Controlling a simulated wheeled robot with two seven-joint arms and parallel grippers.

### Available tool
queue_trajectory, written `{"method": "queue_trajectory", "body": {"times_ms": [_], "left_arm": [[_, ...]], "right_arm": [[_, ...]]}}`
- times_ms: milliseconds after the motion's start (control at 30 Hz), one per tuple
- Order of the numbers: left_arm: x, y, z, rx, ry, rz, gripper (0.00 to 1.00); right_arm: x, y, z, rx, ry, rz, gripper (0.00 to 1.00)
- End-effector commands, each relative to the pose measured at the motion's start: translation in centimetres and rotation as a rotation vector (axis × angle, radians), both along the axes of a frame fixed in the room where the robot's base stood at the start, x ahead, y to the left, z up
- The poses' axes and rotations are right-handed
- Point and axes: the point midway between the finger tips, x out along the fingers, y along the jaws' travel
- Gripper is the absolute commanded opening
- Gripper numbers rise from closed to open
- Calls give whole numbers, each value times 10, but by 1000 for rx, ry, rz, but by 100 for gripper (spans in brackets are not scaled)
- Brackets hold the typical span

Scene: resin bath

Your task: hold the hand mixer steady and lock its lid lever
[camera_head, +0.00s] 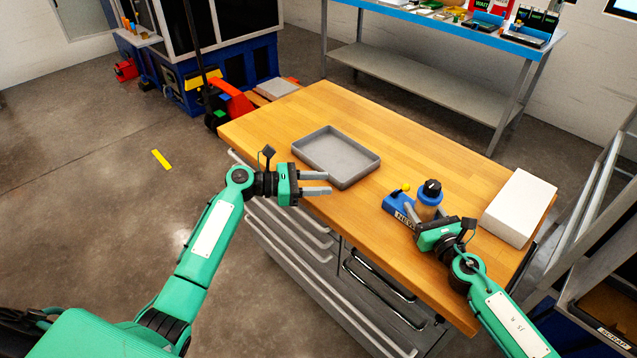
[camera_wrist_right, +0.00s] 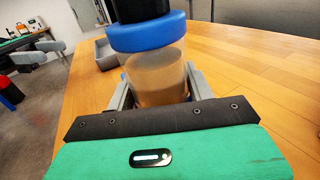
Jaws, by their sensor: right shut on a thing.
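The hand mixer (camera_head: 430,197) stands upright near the right front of the wooden bench. It has a black top, a blue collar and a clear tan cup, also seen in the right wrist view (camera_wrist_right: 158,76). A blue base with white lettering (camera_head: 396,203) is beside it, and a small yellow knob (camera_head: 406,187), possibly the lid lever's, shows above that. My right gripper (camera_head: 422,213) is shut on the cup, one finger on each side (camera_wrist_right: 160,88). My left gripper (camera_head: 328,183) is open and empty over the bench's front edge, left of the mixer.
An empty grey tray (camera_head: 366,178) lies behind my left gripper. A white block (camera_head: 519,207) stands right of the mixer. The bench top (camera_head: 440,145) behind the mixer is clear. A blue-edged shelf table (camera_head: 450,33) stands at the back.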

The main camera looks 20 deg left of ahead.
Motion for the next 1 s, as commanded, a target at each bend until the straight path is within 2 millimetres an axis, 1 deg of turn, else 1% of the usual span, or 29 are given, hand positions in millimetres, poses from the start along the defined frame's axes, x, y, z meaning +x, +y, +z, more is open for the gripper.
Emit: {"method": "queue_trajectory", "body": {"times_ms": [233,267,300,367,633,767,867,1000], "left_arm": [[0,0,0,0,0,0,38],[0,0,0,0,0,0,38],[0,0,0,0,0,0,38],[0,0,0,0,0,0,38],[0,0,0,0,0,0,38],[0,0,0,0,0,0,38],[0,0,0,0,0,1,38],[0,0,0,0,0,0,38]], "right_arm": [[0,0,0,0,0,0,17],[0,0,0,0,0,0,59],[0,0,0,0,0,0,67],[0,0,0,0,0,0,78],[0,0,0,0,0,0,78],[-6,-4,0,-1,1,0,78],[-17,-12,-1,-1,0,1,78],[-42,-30,-2,-2,2,0,78]]}}
